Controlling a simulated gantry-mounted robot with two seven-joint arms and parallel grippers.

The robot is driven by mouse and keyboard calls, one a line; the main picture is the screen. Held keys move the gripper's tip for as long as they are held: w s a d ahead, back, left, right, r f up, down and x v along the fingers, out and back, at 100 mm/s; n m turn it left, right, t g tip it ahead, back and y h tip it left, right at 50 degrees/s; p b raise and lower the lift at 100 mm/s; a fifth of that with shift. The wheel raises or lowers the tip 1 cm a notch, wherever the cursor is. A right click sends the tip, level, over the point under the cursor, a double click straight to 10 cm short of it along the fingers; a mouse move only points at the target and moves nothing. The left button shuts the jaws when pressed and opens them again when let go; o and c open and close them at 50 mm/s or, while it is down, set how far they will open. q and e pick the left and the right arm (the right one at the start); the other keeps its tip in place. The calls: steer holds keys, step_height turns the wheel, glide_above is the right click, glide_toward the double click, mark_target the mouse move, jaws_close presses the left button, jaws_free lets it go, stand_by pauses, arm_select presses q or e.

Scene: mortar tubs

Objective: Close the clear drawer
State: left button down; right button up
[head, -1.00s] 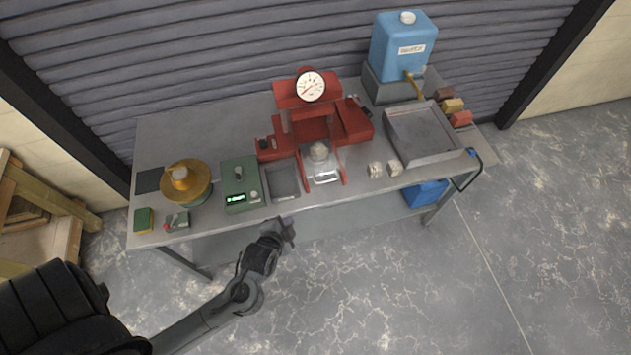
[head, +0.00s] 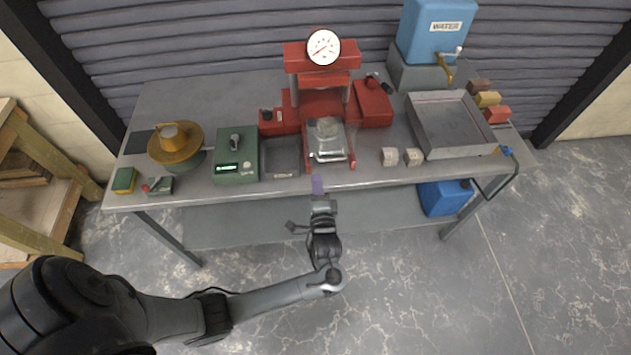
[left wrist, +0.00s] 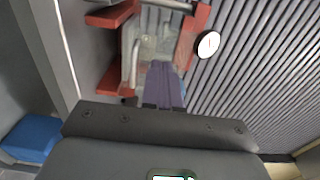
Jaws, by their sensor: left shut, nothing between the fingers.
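The clear drawer (head: 327,143) sits at the front of the red press (head: 318,98), between its two red rails, with a metal bar handle (head: 328,157) across its front. A pale lump lies in or under the clear part; which one I cannot tell. The drawer also shows in the left wrist view (left wrist: 150,50), with its handle upright in the picture. My left gripper (head: 317,184) is shut and empty, just in front of the drawer at the table's front edge. Its purple-grey fingers (left wrist: 163,84) show close to the drawer; contact is not clear. My right gripper is not in view.
A green scale (head: 236,160) and a grey tray (head: 282,157) stand left of the press. Two pale cubes (head: 390,156) and a large metal tray (head: 452,125) lie to the right. A blue water container (head: 437,30) stands behind. The floor in front is free.

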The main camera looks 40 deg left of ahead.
mark_target(311, 143)
arm_select(q)
steer(key=b+x, duration=0.1)
steer(key=x, duration=1.1)
steer(key=shift+a, duration=0.15)
steer(key=shift+w, duration=0.1)
